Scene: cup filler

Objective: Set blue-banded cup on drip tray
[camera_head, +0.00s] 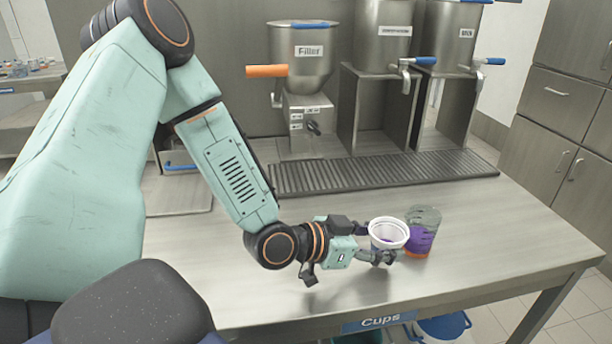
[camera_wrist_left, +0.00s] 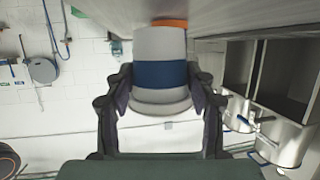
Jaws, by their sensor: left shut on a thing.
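The blue-banded cup (camera_head: 388,232) is white with a wide rim and is upright in my left gripper (camera_head: 376,243), near the front of the counter. In the left wrist view, its blue band (camera_wrist_left: 160,74) shows between the two fingers of the left gripper (camera_wrist_left: 160,105), which are shut on its sides. I cannot tell whether its base touches the counter. The drip tray (camera_head: 350,178) is a long, dark, ribbed grille behind the cup, below the dispensers, and looks empty. My right gripper is not in view.
A clear cup with purple and orange parts (camera_head: 424,232) stands just right of the held cup. The Filler hopper (camera_head: 302,58) with an orange handle and two more steel dispensers (camera_head: 384,40) stand behind the tray. The counter (camera_head: 510,225) is clear to the right.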

